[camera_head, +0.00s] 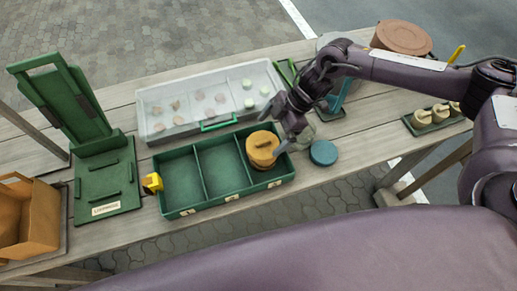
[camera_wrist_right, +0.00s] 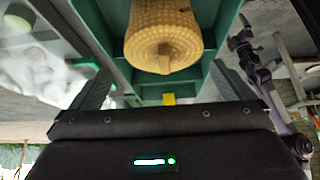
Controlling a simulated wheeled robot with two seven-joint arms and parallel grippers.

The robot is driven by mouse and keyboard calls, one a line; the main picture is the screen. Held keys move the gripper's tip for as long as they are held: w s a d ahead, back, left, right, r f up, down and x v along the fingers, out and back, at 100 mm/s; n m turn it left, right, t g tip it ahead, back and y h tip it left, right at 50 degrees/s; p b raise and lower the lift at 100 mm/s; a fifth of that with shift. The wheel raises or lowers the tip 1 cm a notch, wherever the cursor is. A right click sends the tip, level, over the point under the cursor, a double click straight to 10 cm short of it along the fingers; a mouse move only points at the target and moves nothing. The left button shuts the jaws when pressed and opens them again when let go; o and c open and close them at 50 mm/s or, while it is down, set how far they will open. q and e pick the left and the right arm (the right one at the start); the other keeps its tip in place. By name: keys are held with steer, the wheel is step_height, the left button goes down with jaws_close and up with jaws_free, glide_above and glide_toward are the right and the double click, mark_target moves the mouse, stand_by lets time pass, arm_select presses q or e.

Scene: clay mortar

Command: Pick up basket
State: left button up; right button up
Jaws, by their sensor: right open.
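A round, tan woven basket (camera_head: 262,146) with a knob or handle on its lid stands in the right compartment of a green three-part tray (camera_head: 222,202). The basket also shows at the top middle of the right wrist view (camera_wrist_right: 162,38), in front of the jaws. My right gripper (camera_head: 284,128) is open and is beside the basket, on its right in the head view. In the right wrist view, the fingers of the right gripper (camera_wrist_right: 161,84) are spread wide with nothing between their tips. I cannot tell whether a finger touches the basket. My left gripper is not in view.
A clear-lidded box (camera_head: 163,105) with small pieces lies behind the tray. A blue-green disc (camera_head: 323,153) lies at its right. A green stand (camera_head: 107,180) and a brown box (camera_head: 38,222) are at left. A brown round container (camera_head: 402,37) is at the back right.

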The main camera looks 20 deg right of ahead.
mark_target(262, 145)
steer(key=p+x, duration=0.1)
steer(key=x, duration=0.3)
steer(key=p+x, duration=0.1)
steer(key=x, duration=0.1)
steer(key=shift+s+f+p, duration=0.2)
steer(key=shift+s+p, duration=0.1)
steer(key=shift+a+f, duration=0.25)
steer(key=shift+f, duration=0.25)
steer(key=c, duration=0.9)
steer(key=shift+c, duration=0.6)
steer(key=shift+r, duration=0.15)
